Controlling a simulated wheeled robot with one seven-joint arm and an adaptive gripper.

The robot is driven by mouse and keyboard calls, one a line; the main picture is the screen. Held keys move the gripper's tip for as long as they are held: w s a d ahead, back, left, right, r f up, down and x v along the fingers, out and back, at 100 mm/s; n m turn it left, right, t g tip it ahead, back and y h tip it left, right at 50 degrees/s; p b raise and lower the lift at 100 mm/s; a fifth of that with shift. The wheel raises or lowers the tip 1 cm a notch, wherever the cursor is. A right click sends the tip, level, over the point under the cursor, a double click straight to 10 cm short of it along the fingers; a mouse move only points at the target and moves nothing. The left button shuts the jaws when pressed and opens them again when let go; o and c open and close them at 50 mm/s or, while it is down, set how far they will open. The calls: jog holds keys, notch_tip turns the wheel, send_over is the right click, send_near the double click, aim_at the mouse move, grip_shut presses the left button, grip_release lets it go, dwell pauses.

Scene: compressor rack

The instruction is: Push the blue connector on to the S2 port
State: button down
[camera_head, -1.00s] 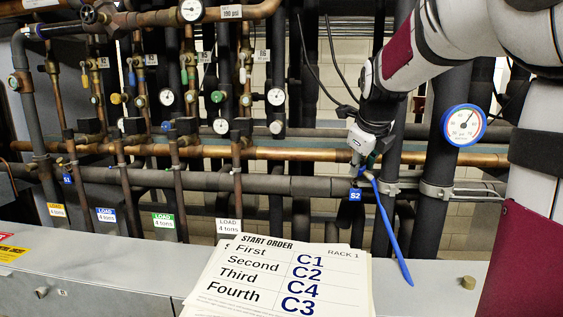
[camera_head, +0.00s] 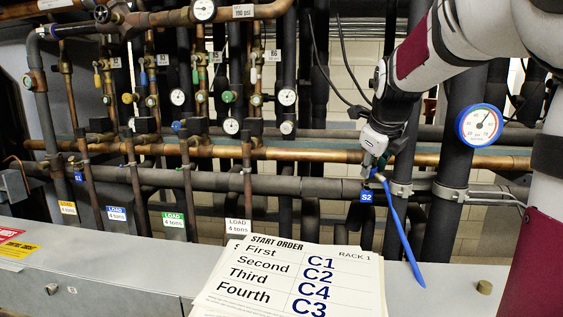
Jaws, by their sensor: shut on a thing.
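My gripper (camera_head: 374,160) is at the right of centre, pointing down, just above the blue S2 label (camera_head: 367,196) on the dark horizontal pipe. It is shut on the blue connector (camera_head: 379,177), whose blue hose (camera_head: 402,235) hangs down and to the right over the pipe. The connector is small and partly hidden by the gripper's fingers. The S2 port lies at or behind the connector, just above the label. I cannot tell whether the connector touches the port or sits on it.
A round blue-rimmed gauge (camera_head: 479,125) is on the dark vertical pipe right of my gripper. A copper pipe (camera_head: 300,154) runs behind it. A start order sheet (camera_head: 300,275) stands in front, at the bottom. The grey ledge (camera_head: 130,265) is mostly clear.

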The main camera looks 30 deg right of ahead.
jog(key=shift+d+f+b, duration=0.15)
jog(key=shift+f+b, duration=0.15)
jog(key=shift+f, duration=0.15)
dwell(0.4)
jog(key=c, duration=1.3)
grip_release()
jog(key=shift+s, duration=0.1)
jog(key=shift+o, duration=0.7)
jog(key=o, duration=0.6)
jog(key=shift+d+f, duration=0.1)
jog(key=shift+r, duration=0.25)
